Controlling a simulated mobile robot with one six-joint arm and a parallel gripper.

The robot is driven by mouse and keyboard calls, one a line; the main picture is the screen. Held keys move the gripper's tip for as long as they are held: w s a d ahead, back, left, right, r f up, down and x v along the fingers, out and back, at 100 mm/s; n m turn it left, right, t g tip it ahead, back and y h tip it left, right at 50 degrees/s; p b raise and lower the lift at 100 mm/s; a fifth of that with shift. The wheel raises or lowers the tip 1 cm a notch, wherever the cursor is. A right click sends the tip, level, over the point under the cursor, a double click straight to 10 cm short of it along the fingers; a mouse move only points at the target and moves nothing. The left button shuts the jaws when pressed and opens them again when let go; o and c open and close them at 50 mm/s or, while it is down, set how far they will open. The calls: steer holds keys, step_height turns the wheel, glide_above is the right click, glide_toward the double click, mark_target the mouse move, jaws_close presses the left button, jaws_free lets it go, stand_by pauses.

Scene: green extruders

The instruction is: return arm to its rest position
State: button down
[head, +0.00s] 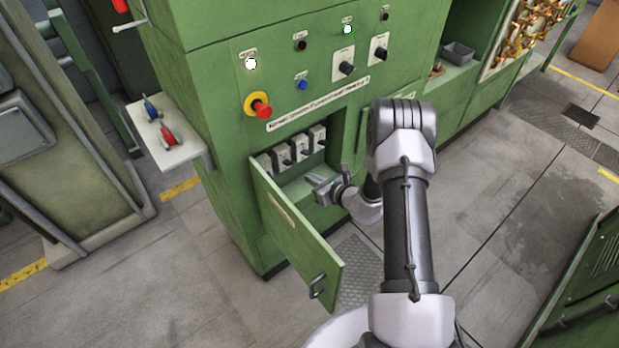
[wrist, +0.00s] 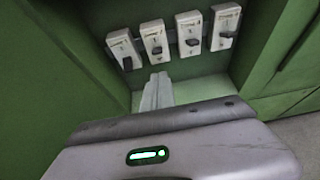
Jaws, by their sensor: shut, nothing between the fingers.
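My arm reaches from the lower right toward the green cabinet (head: 225,110) in the head view. My gripper (head: 318,187) is at the mouth of the cabinet's open lower compartment, just behind the open door (head: 297,245). It is shut and empty. In the wrist view its pale fingers (wrist: 157,92) point into the compartment, below a row of several white breaker switches (wrist: 189,34). The breakers also show in the head view (head: 300,150), at the back of the compartment. The gripper looks clear of them; whether it touches the door cannot be told.
The door swings outward with a handle (head: 317,287) at its free edge. A red emergency button (head: 262,108) and knobs are above. A side shelf (head: 178,143) holds red and blue tools. Another green cabinet (head: 585,290) stands lower right. Floor between is open.

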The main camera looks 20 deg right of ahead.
steer(key=s+a+r+n+g+y+b, duration=0.1)
steer(key=s+a+r+n+g+y, duration=0.15)
steer(key=a+r+n, duration=0.65)
steer(key=s+a+r+n+g+y+b, duration=0.1)
steer(key=s+a+r+n+g+y, duration=0.15)
steer(key=a+r, duration=0.75)
steer(key=s+a+r+n+g, duration=0.25)
steer(key=s+r+n, duration=0.7)
steer(key=s, duration=0.55)
steer(key=s+d+r+n+h+b, duration=0.1)
steer(key=s+d+n+h, duration=0.2)
steer(key=s, duration=0.4)
steer(key=s+d+r+n+t+h, duration=0.1)
steer(key=s+d+n+h, duration=0.3)
steer(key=s, duration=0.3)
steer(key=shift+s+d+r+b, duration=0.2)
steer(key=shift+d+r+b, duration=0.1)
steer(key=shift+d+b, duration=0.1)
